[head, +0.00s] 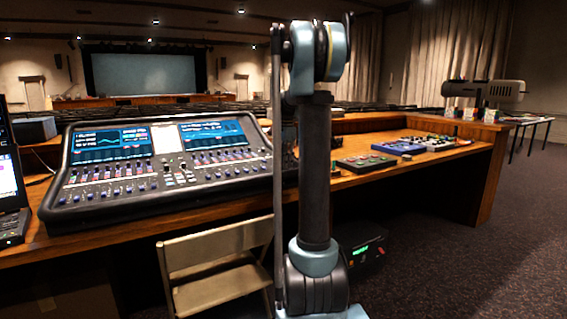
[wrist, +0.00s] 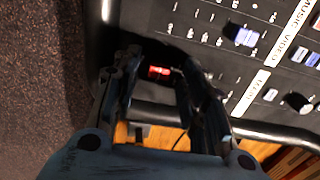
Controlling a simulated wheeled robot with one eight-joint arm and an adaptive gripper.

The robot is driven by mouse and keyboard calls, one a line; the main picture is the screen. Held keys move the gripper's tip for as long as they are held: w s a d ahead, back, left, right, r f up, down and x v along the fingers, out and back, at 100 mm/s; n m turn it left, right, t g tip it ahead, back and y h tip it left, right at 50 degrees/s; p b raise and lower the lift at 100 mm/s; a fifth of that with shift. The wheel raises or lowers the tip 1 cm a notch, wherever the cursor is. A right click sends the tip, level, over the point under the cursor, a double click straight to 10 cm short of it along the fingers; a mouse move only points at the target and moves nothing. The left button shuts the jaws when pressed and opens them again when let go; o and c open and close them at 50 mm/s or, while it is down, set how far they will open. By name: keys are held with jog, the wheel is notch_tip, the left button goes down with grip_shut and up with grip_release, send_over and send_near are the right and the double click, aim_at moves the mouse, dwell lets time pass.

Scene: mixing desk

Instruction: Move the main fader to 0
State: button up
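The mixing desk (head: 165,165) stands on the wooden counter, its sloped panel carrying rows of faders and two lit screens. In the wrist view its dark panel (wrist: 205,50) fills the upper right. My gripper (wrist: 160,62) is open, with its two dark fingers spread near the panel's edge. A small red cap (wrist: 160,72), which looks like a fader cap, shows between the fingers, with gaps on both sides. I cannot tell its exact setting or the depth between it and the fingertips. In the head view my arm hides the desk's right end, and my gripper cannot be made out.
A blue-white fader cap (wrist: 241,36) and a knob (wrist: 297,102) lie to the right of my fingers. A laptop (head: 12,190) is left of the desk and a folding chair (head: 215,265) stands in front. Small devices (head: 366,162) sit on the counter to the right.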

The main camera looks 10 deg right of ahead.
grip_shut()
jog(key=shift+w+a+r, duration=0.1)
jog(key=shift+w+a, duration=0.3)
jog(key=shift+w, duration=0.8)
jog(key=shift+w+a+r, duration=0.15)
jog(key=shift+w+a, duration=0.2)
jog(key=shift+w, duration=0.85)
jog(key=shift+w+a+r, duration=0.1)
jog(key=shift+w+a, duration=0.3)
jog(key=shift+w, duration=0.8)
grip_release()
jog(key=shift+r, duration=0.1)
notch_tip(320, 180, up, 12)
jog(key=s, duration=0.1)
jog(key=shift+d, duration=0.2)
jog(key=shift+s+f, duration=0.1)
jog(key=shift+f, duration=0.1)
